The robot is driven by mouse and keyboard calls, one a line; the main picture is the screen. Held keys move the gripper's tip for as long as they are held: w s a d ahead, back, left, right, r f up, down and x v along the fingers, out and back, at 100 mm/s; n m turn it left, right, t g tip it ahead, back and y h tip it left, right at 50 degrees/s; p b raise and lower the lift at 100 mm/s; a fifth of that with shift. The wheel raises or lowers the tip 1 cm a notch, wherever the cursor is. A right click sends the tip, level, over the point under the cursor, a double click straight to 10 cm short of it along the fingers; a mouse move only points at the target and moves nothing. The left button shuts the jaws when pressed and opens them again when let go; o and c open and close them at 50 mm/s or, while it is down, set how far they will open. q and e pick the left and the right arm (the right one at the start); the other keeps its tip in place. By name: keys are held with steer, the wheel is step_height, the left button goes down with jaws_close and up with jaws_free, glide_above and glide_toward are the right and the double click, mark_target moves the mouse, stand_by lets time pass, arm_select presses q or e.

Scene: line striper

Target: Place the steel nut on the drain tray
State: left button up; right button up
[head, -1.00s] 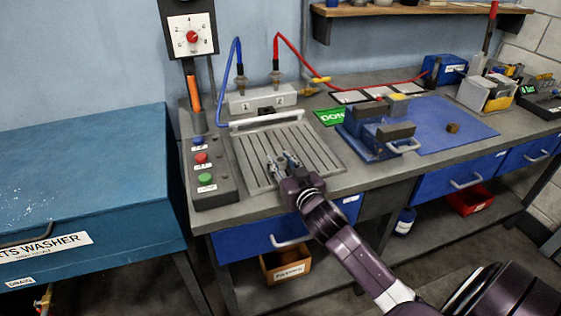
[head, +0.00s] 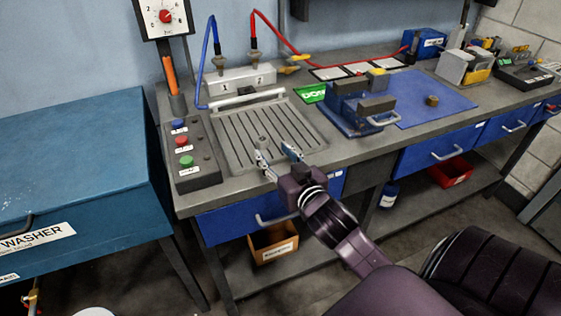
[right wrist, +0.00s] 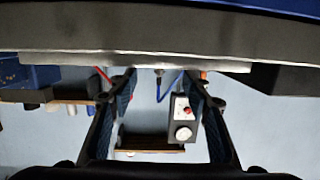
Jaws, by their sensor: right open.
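A small grey piece, which looks like the steel nut (head: 262,140), lies on the slatted drain tray (head: 232,137), near its front edge. My right gripper (head: 277,154) is just in front of it, at the tray's front edge, with its fingers apart and nothing between them. The nut appears clear of the fingertips. In the right wrist view the same gripper (right wrist: 160,88) is open and empty, and the nut does not show there. My left gripper is not in view.
A button box (head: 190,152) stands left of the tray and a valve block (head: 242,79) behind it. A blue vise-like fixture (head: 345,110) is to the right. A brownish nut-like piece (head: 432,100) sits on the blue mat (head: 410,88). The parts washer (head: 75,160) is at left.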

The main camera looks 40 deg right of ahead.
steer(key=shift+v, duration=1.9)
